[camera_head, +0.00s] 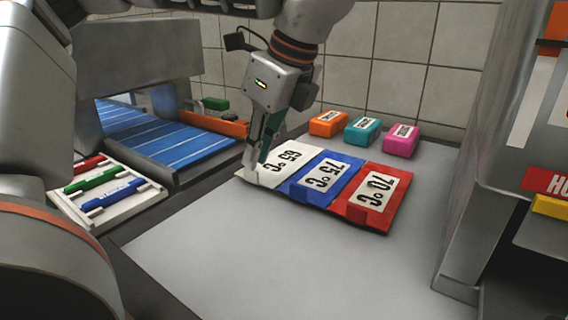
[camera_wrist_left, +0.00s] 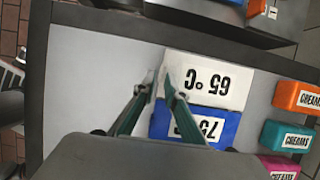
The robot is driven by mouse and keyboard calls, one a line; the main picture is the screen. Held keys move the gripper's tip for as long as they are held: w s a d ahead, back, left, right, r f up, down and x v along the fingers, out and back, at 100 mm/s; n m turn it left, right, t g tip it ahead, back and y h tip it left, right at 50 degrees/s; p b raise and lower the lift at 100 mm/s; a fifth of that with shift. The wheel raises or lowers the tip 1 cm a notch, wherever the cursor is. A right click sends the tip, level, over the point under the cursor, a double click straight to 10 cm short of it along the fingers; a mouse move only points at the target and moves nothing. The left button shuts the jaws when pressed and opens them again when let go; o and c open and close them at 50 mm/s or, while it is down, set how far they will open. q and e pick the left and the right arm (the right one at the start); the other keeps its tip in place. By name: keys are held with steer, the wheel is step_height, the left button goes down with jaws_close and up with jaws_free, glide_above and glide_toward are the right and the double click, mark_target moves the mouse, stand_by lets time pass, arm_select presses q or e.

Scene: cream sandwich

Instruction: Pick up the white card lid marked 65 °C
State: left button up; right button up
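The white card lid (camera_head: 282,158) marked 65 °C lies flat on the grey worktop, left of the blue 75 °C lid (camera_head: 327,178) and the red 70 °C lid (camera_head: 376,195). The white lid also shows in the left wrist view (camera_wrist_left: 215,78), with its number upside down. My left gripper (camera_head: 256,160) points down at the white lid's near left edge. In the left wrist view its fingertips (camera_wrist_left: 160,88) stand a little apart, one over the worktop and one over the lid's edge. Whether they touch the lid I cannot tell. My right gripper is not in view.
Orange (camera_head: 328,123), teal (camera_head: 363,131) and pink (camera_head: 401,140) blocks stand behind the lids. A white tray with coloured bars (camera_head: 148,190) and a blue slatted surface (camera_head: 170,140) lie at left. A grey machine (camera_head: 490,150) rises at right. The front worktop is clear.

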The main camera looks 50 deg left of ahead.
arm_select(q)
steer(key=x, duration=0.3)
steer(key=shift+w, duration=0.15)
steer(key=shift+a+f, duration=0.1)
steer(key=shift+f, duration=0.2)
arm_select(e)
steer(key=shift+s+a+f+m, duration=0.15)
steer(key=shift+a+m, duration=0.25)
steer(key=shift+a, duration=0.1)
arm_select(q)
jaws_close()
steer(key=shift+r, duration=0.1)
